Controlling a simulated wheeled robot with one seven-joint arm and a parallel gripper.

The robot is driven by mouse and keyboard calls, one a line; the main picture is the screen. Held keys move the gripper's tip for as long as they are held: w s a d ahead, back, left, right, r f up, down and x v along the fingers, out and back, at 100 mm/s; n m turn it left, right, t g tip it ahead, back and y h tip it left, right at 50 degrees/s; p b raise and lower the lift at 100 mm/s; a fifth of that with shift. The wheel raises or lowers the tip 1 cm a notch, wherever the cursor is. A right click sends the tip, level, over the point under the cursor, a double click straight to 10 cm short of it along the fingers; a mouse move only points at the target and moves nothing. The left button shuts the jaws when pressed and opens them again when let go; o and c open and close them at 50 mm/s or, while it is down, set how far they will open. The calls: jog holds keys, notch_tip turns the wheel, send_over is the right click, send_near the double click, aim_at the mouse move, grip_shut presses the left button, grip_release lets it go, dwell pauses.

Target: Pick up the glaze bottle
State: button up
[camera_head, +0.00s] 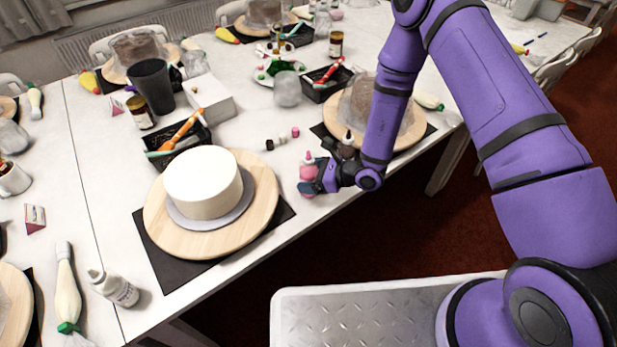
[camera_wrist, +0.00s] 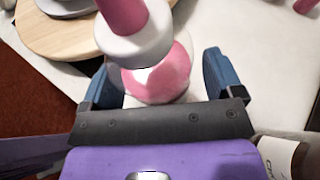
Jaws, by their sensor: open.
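The glaze bottle (camera_head: 307,172), pink with a pink pointed tip, stands upright near the table's front edge, right of the white cake. In the wrist view its white collar, pink tip and pink-and-white body (camera_wrist: 163,83) fill the space between the fingers. My gripper (camera_head: 316,187) reaches it from the right, low on its body. In the wrist view my gripper (camera_wrist: 157,75) is open, with one blue finger on each side of the bottle. I cannot tell if either finger touches it. The bottle's base is hidden.
A white cake (camera_head: 203,182) on a wooden turntable (camera_head: 160,225) stands left of the bottle. Another turntable (camera_head: 395,140) is behind my forearm. Small pink and black items (camera_head: 282,140) lie behind the bottle. A labelled container (camera_wrist: 280,155) is at lower right in the wrist view.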

aim_at(316, 170)
jog(key=shift+a, duration=0.1)
jog(key=c, duration=0.8)
jog(key=shift+r, duration=0.1)
jog(key=shift+w+r, duration=0.1)
jog(key=shift+r, duration=0.4)
jog(key=shift+s+d+r, duration=0.1)
jog(key=shift+s+r, duration=0.2)
jog(key=shift+r, duration=0.3)
jog(key=shift+s+d+r, duration=0.1)
jog(key=shift+s+r, duration=0.2)
jog(key=shift+r, duration=0.25)
jog(key=shift+o, duration=1)
jog(key=s+d+r, duration=0.1)
jog(key=s+d, duration=0.2)
jog(key=s, duration=1)
jog(key=shift+d, duration=0.35)
jog(key=shift+s+d+r, duration=0.15)
jog(key=shift+s+r, duration=0.05)
jog(key=shift+s, duration=0.45)
jog(key=shift+c, duration=0.7)
